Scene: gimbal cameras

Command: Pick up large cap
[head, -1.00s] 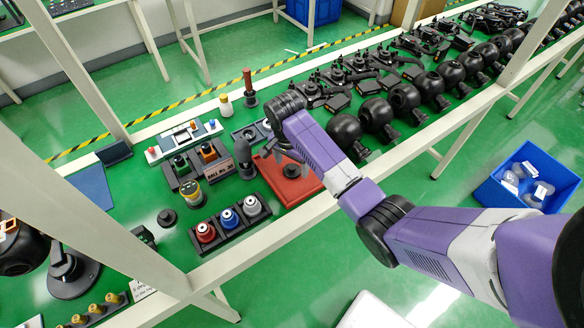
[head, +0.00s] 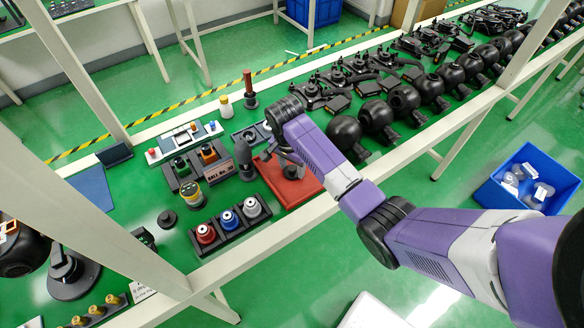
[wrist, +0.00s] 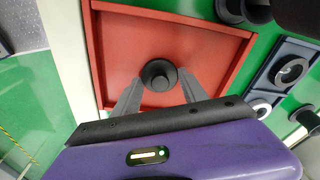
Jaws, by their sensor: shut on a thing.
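The large cap (wrist: 158,75) is a round black disc with a raised knob. It is over the red square tray (wrist: 205,27), near its middle; I cannot tell whether it touches the tray floor. In the head view the cap (head: 293,172) is a dark shape partly hidden by my gripper (head: 287,158) over the red tray (head: 304,189). In the wrist view the two grey fingers of my gripper (wrist: 159,77) are at the left and right sides of the cap, shut on it.
A dark upright tool (head: 243,158) stands just left of the tray. A rack with red, blue and silver round pieces (head: 229,218) is in front. Several black spherical housings (head: 376,116) are at the right. Green table is bare around a small black disc (head: 166,218).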

